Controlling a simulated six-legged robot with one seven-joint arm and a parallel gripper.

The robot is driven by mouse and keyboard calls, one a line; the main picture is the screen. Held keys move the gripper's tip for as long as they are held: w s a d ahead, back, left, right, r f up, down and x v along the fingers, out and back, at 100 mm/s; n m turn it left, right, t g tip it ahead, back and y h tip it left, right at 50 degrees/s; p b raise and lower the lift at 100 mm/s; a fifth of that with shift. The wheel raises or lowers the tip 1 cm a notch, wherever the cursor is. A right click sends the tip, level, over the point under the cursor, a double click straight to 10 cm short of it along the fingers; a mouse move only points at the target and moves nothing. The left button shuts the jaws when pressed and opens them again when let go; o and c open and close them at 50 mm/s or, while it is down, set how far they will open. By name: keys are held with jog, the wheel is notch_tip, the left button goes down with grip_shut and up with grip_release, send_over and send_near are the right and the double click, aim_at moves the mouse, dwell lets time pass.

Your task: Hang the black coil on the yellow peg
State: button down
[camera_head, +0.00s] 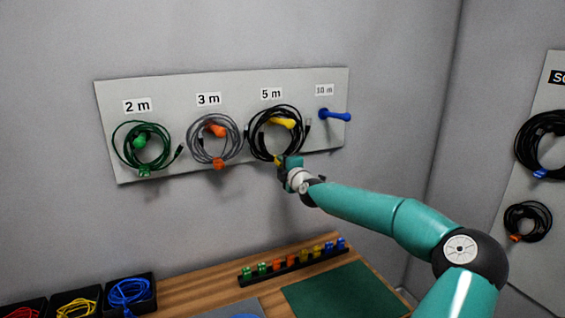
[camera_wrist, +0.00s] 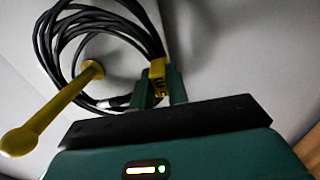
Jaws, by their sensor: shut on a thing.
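The black coil (camera_head: 252,141) is at the board's 5 m place, its loops around the yellow peg (camera_head: 284,123). In the wrist view the peg (camera_wrist: 45,114) sticks out through the opening of the coil (camera_wrist: 70,22), its rounded end toward the camera. I cannot tell whether the coil's weight rests on the peg. My gripper (camera_head: 284,162) is at the coil's lower right edge. In the wrist view its green fingers (camera_wrist: 160,87) are shut on the coil's yellow clip (camera_wrist: 157,72). A metallic cable plug hangs just left of the fingers.
The board (camera_head: 118,165) also has a green coil (camera_head: 118,141), a grey coil (camera_head: 192,143) and an empty blue peg (camera_head: 335,115). Below are a wooden table (camera_head: 190,292), a rack of coloured clips (camera_head: 290,266) and bins of cable (camera_head: 128,292). Another board (camera_head: 535,265) stands right.

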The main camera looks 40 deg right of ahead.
jog(key=shift+a+f, duration=0.1)
jog(key=shift+f, duration=0.2)
jog(key=c, duration=1.3)
grip_release()
jog(key=v, duration=1.3)
jog(key=shift+s+a+r, duration=0.1)
jog(key=shift+s+a, duration=0.05)
jog(key=shift+s, duration=0.2)
